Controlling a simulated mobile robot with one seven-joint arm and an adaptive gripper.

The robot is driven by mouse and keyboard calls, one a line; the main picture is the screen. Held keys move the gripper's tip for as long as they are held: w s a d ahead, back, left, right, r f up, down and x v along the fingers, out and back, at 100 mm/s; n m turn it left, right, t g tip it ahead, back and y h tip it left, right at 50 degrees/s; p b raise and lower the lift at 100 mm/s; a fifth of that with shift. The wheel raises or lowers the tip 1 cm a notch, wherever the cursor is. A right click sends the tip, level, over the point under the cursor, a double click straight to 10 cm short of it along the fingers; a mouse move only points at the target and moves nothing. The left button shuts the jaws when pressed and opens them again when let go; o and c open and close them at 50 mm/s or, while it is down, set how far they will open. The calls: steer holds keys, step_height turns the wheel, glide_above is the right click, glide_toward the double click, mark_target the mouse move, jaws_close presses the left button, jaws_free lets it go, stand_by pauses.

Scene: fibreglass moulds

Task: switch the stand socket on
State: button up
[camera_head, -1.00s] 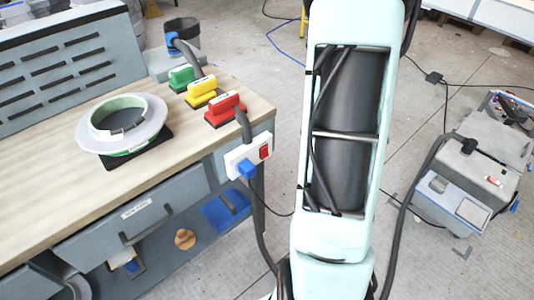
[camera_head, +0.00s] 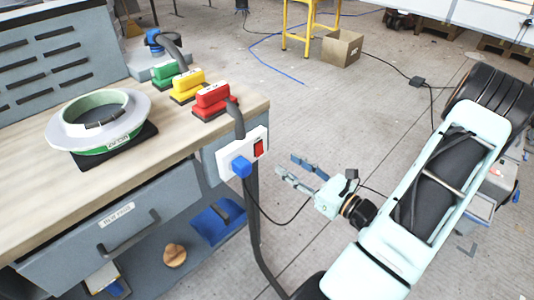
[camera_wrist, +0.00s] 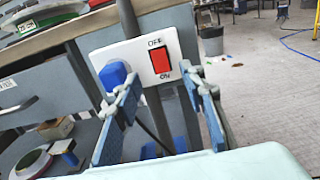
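The stand socket (camera_head: 226,155) is a white box on the front right corner of the workbench. It carries a red rocker switch (camera_head: 258,148) and a blue plug (camera_head: 241,166). In the wrist view the socket (camera_wrist: 130,52) is close ahead, and the red rocker (camera_wrist: 159,61) has OFF above and ON below. Which way the rocker is tipped I cannot tell. My gripper (camera_head: 286,167) is to the right of the socket, apart from it. In the wrist view my gripper (camera_wrist: 166,88) has its blue-grey fingers spread and empty, with the rocker showing between them.
Red (camera_head: 212,95), yellow (camera_head: 187,82) and green (camera_head: 165,73) tools stand on the bench behind the socket. A ring-shaped mould (camera_head: 97,118) lies to their left. Black cables hang below the socket. The floor right of the bench is clear near my gripper.

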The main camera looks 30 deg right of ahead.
mark_target(260, 147)
steer(key=b+x, duration=0.1)
steer(key=x, duration=0.9)
steer(key=shift+w+a, duration=0.1)
steer(key=shift+a, duration=0.05)
steer(key=shift+c, duration=0.6)
